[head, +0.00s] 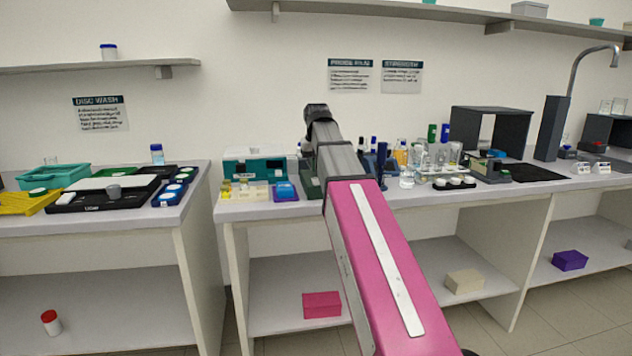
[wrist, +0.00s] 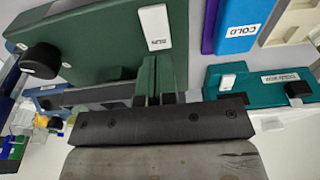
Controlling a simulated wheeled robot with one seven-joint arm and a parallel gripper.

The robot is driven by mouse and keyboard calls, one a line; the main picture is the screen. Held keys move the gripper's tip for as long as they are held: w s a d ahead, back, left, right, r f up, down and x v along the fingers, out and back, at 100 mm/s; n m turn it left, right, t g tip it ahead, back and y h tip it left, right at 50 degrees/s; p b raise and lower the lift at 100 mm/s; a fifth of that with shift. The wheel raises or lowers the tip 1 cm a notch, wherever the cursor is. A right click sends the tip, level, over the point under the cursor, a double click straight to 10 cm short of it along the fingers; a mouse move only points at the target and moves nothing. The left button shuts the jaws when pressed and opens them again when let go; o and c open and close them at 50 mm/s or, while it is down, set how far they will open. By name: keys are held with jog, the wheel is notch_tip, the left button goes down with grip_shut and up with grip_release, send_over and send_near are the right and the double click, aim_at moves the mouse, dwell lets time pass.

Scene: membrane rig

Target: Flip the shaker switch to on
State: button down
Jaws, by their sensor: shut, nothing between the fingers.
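In the wrist view, a large dark green unit (wrist: 95,45) fills the upper left. It has a white plate marked RUN (wrist: 154,27) and a black knob (wrist: 40,60). I take it for the shaker, but no name is readable on it. My gripper (wrist: 156,82) is shut and empty, close to the unit's edge near the RUN plate. Whether it touches cannot be told. In the head view, my arm covers the gripper and most of the green unit (head: 309,187).
A teal unit (wrist: 245,88) with a white switch and a black knob stands to the right in the wrist view. It also shows on the bench in the head view (head: 254,165). A purple-blue COLD block (head: 286,191) lies nearby. Bottles and glassware (head: 435,155) crowd the bench right of my arm.

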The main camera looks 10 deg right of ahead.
aim_at(315, 179)
jog(key=shift+r, duration=2.15)
